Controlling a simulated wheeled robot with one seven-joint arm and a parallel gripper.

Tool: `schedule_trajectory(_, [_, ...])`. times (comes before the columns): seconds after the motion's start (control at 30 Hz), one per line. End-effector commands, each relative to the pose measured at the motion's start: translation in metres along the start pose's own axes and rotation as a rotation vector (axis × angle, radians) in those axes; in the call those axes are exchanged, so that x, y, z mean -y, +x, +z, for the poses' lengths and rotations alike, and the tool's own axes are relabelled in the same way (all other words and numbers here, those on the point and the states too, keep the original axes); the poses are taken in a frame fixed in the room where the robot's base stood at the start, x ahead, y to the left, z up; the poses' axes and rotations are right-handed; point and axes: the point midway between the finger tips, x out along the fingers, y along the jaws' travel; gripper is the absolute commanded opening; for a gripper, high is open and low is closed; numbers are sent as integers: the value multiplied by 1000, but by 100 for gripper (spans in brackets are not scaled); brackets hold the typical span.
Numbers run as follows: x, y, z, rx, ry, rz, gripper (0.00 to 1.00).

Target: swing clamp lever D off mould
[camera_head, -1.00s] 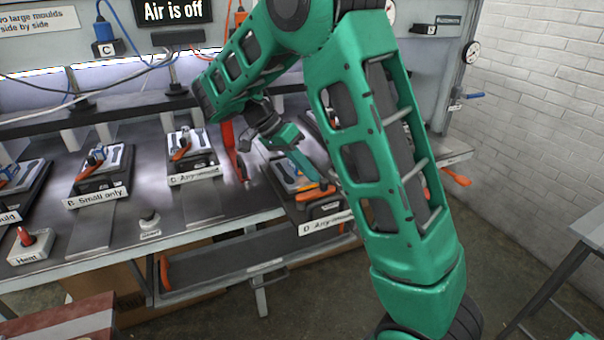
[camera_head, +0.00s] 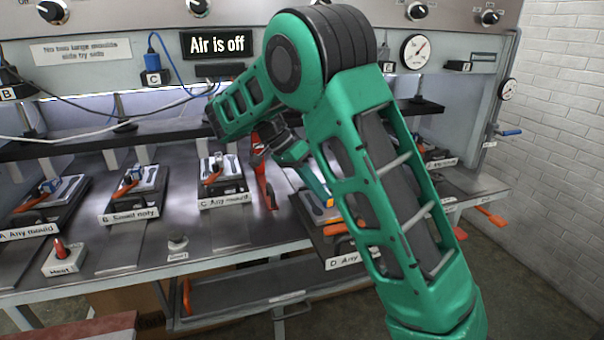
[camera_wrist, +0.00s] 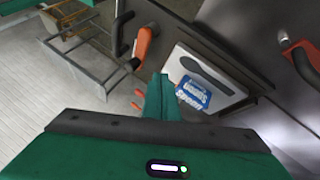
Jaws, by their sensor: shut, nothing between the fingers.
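Station D's mould shows in the wrist view as a pale plate (camera_wrist: 222,78) with a dark spoon-shaped hollow and a blue label. Beside its left edge is a clamp lever with an orange handle (camera_wrist: 143,44) and a black pivot; I take it for lever D. In the head view, an orange part of lever D (camera_head: 335,229) shows low at station D, partly hidden by my arm. My gripper (camera_head: 327,200) is shut and empty, pointing down over the station. In the wrist view its fingers (camera_wrist: 158,98) are together just left of the label; contact with the lever cannot be told.
A red upright part (camera_head: 264,175) stands left of my gripper. Stations C (camera_head: 224,201), B and A line the bench to the left. Open floor (camera_wrist: 55,85) lies left in that view.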

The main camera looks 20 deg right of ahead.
Motion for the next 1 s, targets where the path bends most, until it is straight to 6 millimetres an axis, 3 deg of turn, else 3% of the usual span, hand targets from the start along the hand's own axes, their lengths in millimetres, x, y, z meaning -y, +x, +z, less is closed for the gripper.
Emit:
schedule_trajectory(0.4, [-1, -44, -4, 0, 8, 5, 0])
schedule_trajectory(1.0, [-2, -66, -4, 2, 7, 8, 0])
